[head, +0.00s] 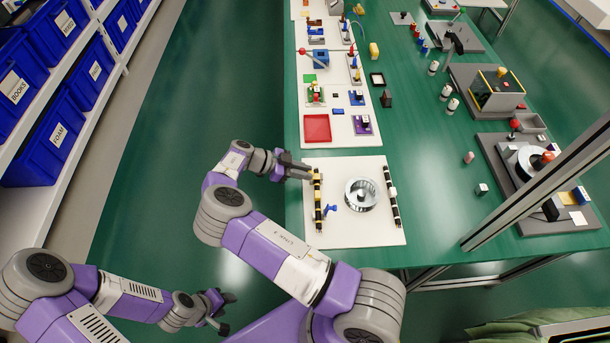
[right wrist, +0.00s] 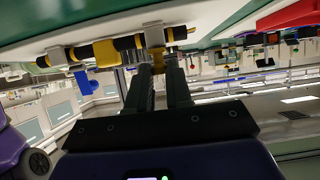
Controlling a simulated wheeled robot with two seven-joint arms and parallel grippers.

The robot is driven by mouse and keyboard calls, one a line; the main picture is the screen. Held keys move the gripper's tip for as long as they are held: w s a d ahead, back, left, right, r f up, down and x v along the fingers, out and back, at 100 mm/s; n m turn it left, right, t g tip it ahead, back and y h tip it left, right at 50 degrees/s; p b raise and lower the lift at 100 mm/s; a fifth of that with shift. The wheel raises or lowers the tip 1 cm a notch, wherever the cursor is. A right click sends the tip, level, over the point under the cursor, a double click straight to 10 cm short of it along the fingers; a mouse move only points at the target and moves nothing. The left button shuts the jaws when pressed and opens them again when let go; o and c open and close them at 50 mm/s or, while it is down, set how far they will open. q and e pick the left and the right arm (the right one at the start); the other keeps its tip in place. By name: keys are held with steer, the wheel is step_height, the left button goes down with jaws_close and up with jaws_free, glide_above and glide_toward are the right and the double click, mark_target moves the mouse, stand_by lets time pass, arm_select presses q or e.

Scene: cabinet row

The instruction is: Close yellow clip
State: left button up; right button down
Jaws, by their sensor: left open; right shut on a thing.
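A black rod with yellow and white parts (head: 318,213) lies along the left side of a white board (head: 350,232). It shows large in the right wrist view (right wrist: 128,43). My right gripper (head: 308,171) is at the rod's far end. In the right wrist view, its fingers (right wrist: 158,62) are close together on a small yellow clip (right wrist: 157,57) at the rod, partly hidden by the fingers. Another yellow piece (right wrist: 88,54) sits further along the rod. My left gripper (head: 226,313) is open and empty, away from the table at lower left.
A round metal part (head: 361,194) and a small blue piece (head: 330,209) are on the board. A second black-and-white rod (head: 391,195) lies at its right side. A red tray (head: 317,128) is beyond the board. Blue bins (head: 70,130) stand on shelves at left.

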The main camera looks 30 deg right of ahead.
steer(key=shift+f, duration=0.15)
steer(key=c, duration=1)
jaws_free()
steer(key=v, duration=0.7)
steer(key=shift+w+a, duration=0.15)
steer(key=shift+a, duration=0.15)
